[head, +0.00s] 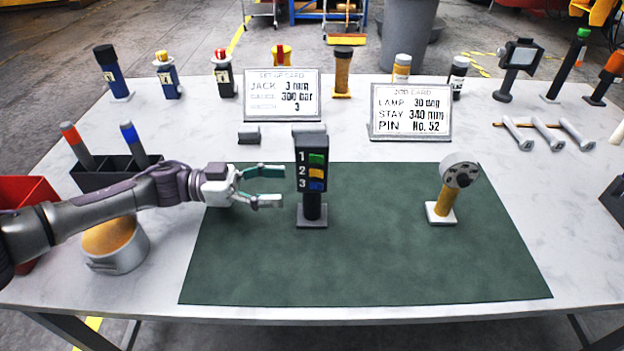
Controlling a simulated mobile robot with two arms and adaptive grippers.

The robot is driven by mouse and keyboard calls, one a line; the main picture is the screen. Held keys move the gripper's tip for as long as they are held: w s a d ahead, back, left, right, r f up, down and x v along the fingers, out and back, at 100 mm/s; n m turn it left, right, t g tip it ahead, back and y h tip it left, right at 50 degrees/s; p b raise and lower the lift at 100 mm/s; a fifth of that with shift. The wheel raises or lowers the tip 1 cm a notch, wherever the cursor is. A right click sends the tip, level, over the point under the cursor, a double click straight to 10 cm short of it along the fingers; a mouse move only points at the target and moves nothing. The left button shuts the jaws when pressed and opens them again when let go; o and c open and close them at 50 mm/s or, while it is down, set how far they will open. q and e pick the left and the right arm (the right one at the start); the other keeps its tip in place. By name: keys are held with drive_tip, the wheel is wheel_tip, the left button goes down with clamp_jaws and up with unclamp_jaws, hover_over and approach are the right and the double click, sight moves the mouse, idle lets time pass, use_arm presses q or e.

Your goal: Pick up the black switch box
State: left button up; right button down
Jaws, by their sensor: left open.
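The black switch box (311,168) stands upright on a dark post with a square base on the green mat (370,265). My right gripper is not in view.
A round-headed device on a yellow post (447,199) stands on the mat's right. Two cards, a setup card (282,95) and a job card (411,112), stand behind the mat. A dark bin (100,179) and a round tin (118,258) are near my left arm. The mat's front is clear.

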sight(312, 186)
use_arm(q)
drive_tip(key=shift+d, duration=0.35)
drive_tip(key=d+p, duration=0.1)
drive_tip(key=d, duration=0.6)
drive_tip(key=shift+f, duration=0.1)
drive_tip(key=shift+a, duration=0.1)
clamp_jaws()
